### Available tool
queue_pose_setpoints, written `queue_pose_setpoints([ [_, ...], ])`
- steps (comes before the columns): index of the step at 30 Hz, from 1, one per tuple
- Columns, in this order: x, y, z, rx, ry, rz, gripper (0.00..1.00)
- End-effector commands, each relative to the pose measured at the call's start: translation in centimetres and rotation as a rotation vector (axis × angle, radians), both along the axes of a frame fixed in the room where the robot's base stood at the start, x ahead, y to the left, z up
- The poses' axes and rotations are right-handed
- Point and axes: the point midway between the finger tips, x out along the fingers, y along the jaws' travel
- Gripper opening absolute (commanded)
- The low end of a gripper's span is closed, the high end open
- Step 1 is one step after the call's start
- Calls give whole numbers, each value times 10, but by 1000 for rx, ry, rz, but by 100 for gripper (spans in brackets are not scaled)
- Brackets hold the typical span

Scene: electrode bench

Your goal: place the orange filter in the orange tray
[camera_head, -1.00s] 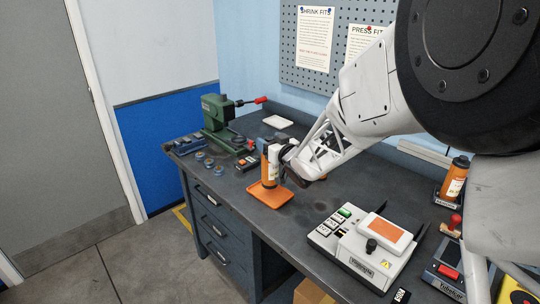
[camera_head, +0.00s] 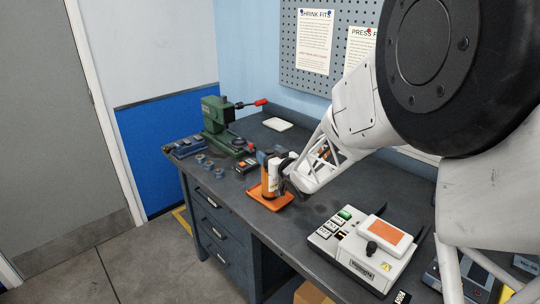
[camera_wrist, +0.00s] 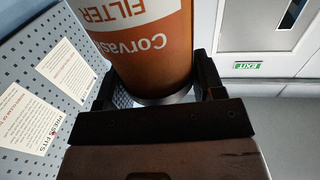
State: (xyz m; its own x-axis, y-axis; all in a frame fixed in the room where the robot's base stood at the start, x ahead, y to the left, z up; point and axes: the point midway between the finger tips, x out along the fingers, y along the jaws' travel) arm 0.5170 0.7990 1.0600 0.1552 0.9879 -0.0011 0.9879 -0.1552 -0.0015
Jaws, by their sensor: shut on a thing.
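The orange filter (camera_wrist: 155,62) is a cylinder with a white label reading "Corvas... FILTER"; it fills the middle of the wrist view. My gripper (camera_wrist: 150,95) is shut on it, with a dark finger on each side. In the head view the filter (camera_head: 267,178) stands roughly upright over the orange tray (camera_head: 272,204), a shallow tray near the bench's front edge. My gripper (camera_head: 283,172) comes at it from the right. I cannot tell whether the filter's base touches the tray.
A green press (camera_head: 218,122) stands behind left, with small round parts (camera_head: 205,162) near the front edge. A white machine with an orange-topped pad (camera_head: 365,245) stands to the right. A white tray (camera_head: 278,124) lies at the back. My arm covers much of the right side.

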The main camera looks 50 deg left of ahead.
Motion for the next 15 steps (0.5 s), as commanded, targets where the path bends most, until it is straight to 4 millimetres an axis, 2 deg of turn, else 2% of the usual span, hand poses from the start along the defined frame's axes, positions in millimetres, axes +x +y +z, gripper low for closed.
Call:
queue_pose_setpoints([
  [8, 0, 0, -2, 1, 0, 0, 7],
  [9, 0, 0, -3, 0, 0, 0, 67],
  [13, 0, 0, -3, 0, 0, 0, 87],
  [15, 0, 0, -3, 0, 0, 0, 88],
])
